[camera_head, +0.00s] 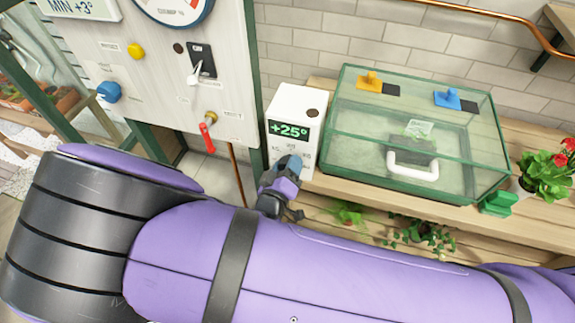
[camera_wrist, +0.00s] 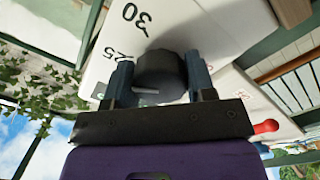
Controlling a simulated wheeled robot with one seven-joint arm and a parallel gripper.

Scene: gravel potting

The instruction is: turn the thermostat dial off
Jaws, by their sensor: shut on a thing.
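The thermostat (camera_head: 285,105) is a white box at the left end of the wooden shelf, with a green display reading +25°. Its white face (camera_wrist: 200,25) fills the top of the wrist view, with the printed numbers 30 and 25. The dial (camera_wrist: 162,66) is a dark round knob with a light pointer mark. My gripper (camera_wrist: 160,84) is shut on the dial, one finger on each side. In the head view my gripper (camera_head: 285,172) is at the lower front of the thermostat and hides the dial.
A green-framed glass case (camera_head: 420,135) with a white handle stands right of the thermostat. A control panel (camera_head: 175,75) with a toggle switch, a blue knob and a red-handled valve (camera_head: 208,132) is at left. A red-flowered plant (camera_head: 550,170) stands at far right.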

